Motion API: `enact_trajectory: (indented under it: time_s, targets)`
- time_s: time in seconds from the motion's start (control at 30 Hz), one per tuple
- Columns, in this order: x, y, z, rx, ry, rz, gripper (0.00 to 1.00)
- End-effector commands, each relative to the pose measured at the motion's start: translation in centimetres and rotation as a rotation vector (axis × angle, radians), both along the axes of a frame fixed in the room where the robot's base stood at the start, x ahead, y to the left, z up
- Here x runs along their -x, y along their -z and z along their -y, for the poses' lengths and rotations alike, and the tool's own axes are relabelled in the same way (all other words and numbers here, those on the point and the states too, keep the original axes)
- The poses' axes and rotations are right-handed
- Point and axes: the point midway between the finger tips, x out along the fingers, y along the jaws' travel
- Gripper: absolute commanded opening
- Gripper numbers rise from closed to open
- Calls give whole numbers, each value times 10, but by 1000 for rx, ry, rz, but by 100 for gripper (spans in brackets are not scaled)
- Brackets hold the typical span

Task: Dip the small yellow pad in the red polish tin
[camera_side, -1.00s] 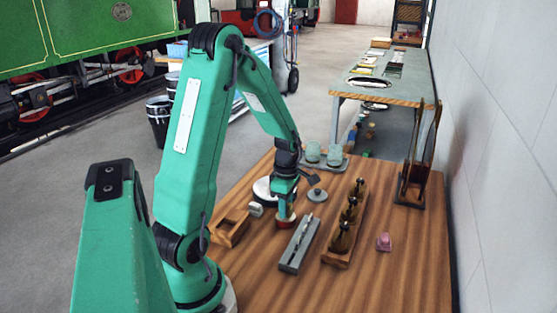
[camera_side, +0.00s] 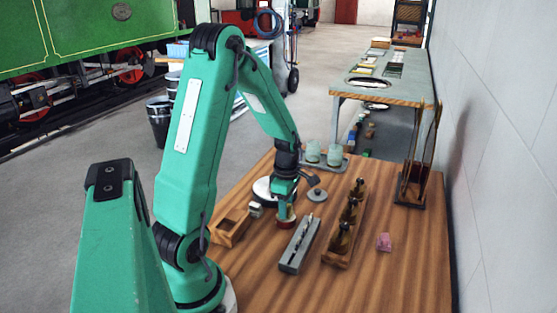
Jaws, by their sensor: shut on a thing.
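The red polish tin (camera_side: 285,224) stands on the wooden bench, directly below my gripper (camera_side: 284,211). My gripper points down with its fingertips at or just over the mouth of the tin. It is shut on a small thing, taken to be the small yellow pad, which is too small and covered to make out. I cannot tell whether the pad touches the polish. A round grey lid (camera_side: 317,195) with a knob lies to the right behind the tin.
A grey tray (camera_side: 299,244) with a thin tool and a wooden rack (camera_side: 346,230) stand right of the tin. A wooden box (camera_side: 230,228) is on the left. A pink block (camera_side: 384,242) lies far right. Glass jars (camera_side: 313,152) stand behind. The front right of the bench is clear.

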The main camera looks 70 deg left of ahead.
Motion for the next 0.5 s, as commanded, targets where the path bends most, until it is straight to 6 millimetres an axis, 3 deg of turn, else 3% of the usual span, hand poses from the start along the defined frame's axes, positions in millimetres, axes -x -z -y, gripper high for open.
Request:
enact_trajectory:
  time_s: [0.5]
  targets:
    - [0, 4, 0, 0, 0, 0, 17]
